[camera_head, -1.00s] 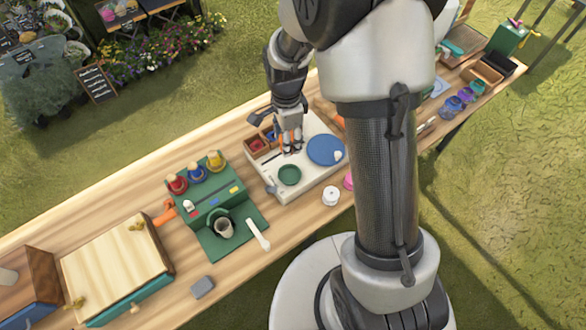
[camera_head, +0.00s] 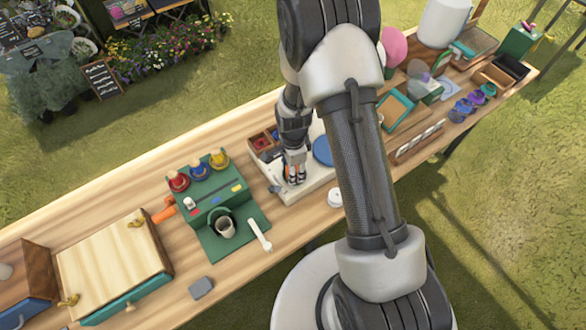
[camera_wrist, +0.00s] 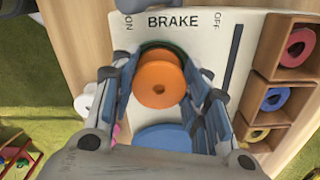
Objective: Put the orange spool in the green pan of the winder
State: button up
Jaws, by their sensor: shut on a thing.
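The orange spool (camera_wrist: 162,88) is between the fingers of my gripper (camera_head: 294,178), which is shut on it, in the wrist view. The green pan (camera_wrist: 158,44) shows only as a dark green rim behind the spool; the rest is hidden. The spool appears over or in the pan; I cannot tell its height. The winder's pale base (camera_wrist: 190,25) bears the words BRAKE, ON and OFF. Its blue disc (camera_wrist: 162,138) lies on the other side of the spool from the lettering.
Wooden compartments (camera_wrist: 257,78) beside the winder hold a red spool (camera_wrist: 297,47), a blue spool (camera_wrist: 274,98) and a yellowish one. A green stand (camera_head: 207,205) with colored knobs stands left of the winder in the head view. A white round item (camera_head: 334,197) sits near the table's front edge.

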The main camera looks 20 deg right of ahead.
jog(key=shift+r, duration=0.1)
jog(key=shift+f, duration=0.25)
jog(key=shift+o, duration=0.2)
jog(key=shift+s+f+b, duration=0.3)
jog(key=shift+f+b, duration=0.1)
jog(key=shift+b, duration=0.15)
jog(key=shift+s, duration=0.1)
jog(key=shift+c, duration=0.8)
jog(key=o, duration=0.8)
jog(key=shift+c, duration=0.2)
jog(key=o, duration=0.4)
jog(key=shift+w+f, duration=0.15)
jog(key=shift+w, duration=0.1)
jog(key=shift+c, duration=0.2)
jog(key=shift+r, duration=0.2)
